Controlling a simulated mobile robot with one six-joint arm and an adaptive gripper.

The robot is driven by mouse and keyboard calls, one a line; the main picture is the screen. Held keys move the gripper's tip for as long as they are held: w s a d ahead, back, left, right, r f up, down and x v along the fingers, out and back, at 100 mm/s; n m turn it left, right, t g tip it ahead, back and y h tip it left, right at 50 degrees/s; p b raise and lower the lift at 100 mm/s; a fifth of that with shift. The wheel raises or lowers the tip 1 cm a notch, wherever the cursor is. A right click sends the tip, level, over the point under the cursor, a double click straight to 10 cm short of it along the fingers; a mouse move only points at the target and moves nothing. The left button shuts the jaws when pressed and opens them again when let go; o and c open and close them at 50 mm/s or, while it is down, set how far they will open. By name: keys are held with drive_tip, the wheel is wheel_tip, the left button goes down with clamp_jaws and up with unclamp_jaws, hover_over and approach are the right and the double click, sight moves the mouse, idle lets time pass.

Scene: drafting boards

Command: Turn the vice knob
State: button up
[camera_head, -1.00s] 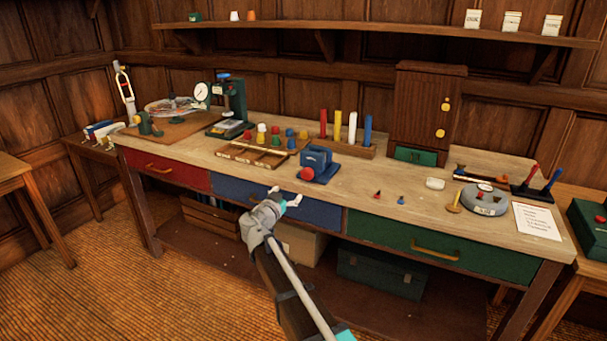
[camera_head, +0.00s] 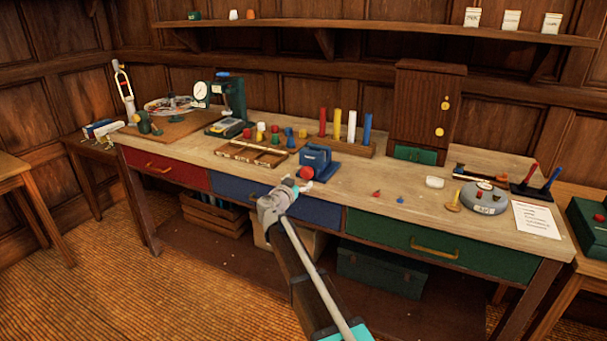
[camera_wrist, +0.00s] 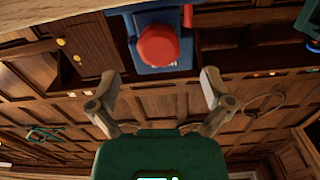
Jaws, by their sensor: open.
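The blue vice (camera_head: 320,158) stands near the front edge of the bench, with its round red knob (camera_head: 306,173) facing me. In the wrist view the red knob (camera_wrist: 158,45) is large at the top centre, in front of the blue vice body (camera_wrist: 182,70). My gripper (camera_head: 296,184) is at the bench's front edge, just below and in front of the knob. In the wrist view my gripper (camera_wrist: 158,88) is open and empty. Its two fingertips lie left and right of the knob's line, and the knob appears beyond them, apart from both.
A wooden parts tray (camera_head: 252,153) lies left of the vice, and a rack of coloured rods (camera_head: 345,147) stands behind it. Blue (camera_head: 300,208) and green (camera_head: 425,252) drawers are below the bench top.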

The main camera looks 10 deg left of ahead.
sight(305, 175)
drive_tip(key=shift+x, duration=2.9)
